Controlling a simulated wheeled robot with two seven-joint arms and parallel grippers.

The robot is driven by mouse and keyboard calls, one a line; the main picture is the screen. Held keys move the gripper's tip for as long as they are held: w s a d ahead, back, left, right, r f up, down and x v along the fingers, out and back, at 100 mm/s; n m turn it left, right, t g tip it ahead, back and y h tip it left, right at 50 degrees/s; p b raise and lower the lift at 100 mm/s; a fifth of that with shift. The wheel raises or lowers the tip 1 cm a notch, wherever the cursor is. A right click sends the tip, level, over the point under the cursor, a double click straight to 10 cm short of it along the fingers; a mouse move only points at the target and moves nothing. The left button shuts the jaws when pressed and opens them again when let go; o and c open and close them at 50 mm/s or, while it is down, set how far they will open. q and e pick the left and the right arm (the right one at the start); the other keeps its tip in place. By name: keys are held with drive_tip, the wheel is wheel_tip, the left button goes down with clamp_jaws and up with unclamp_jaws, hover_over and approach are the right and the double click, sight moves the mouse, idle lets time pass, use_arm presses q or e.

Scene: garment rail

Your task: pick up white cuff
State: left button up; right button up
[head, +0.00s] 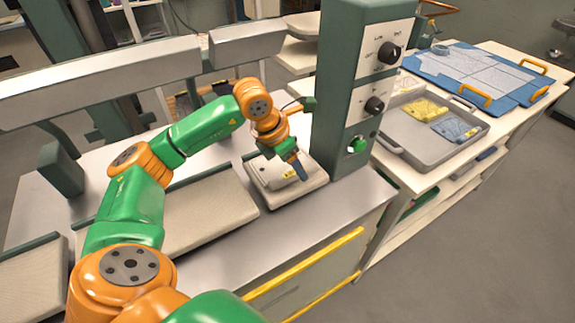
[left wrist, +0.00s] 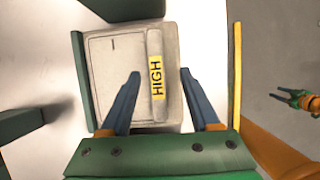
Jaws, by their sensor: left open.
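The white cuff (left wrist: 155,45) is a narrow strip with a yellow label reading HIGH. It lies along one side of a flat pale panel on a small padded plate (head: 312,186). In the head view its yellow label (head: 289,175) shows beside my left gripper (head: 298,170), which partly covers the plate. In the left wrist view my left gripper (left wrist: 160,74) is open, with one blue finger on each side of the cuff and gaps to both.
A green control column (head: 360,90) with knobs stands right beside the plate. A longer pad (head: 205,215) lies to its left. A grey tray (head: 455,150) with yellow and blue pieces and a blue board (head: 440,70) are on the right bench. A yellow rail (head: 310,260) runs along the front.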

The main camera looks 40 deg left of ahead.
use_arm(q)
drive_tip(key=shift+w+f, duration=0.4)
drive_tip(key=shift+f, duration=0.25)
drive_tip(key=shift+w+f, duration=0.4)
drive_tip(key=shift+f, duration=0.2)
drive_tip(key=shift+s, duration=0.1)
drive_tip(key=shift+s+r, duration=0.1)
clamp_jaws()
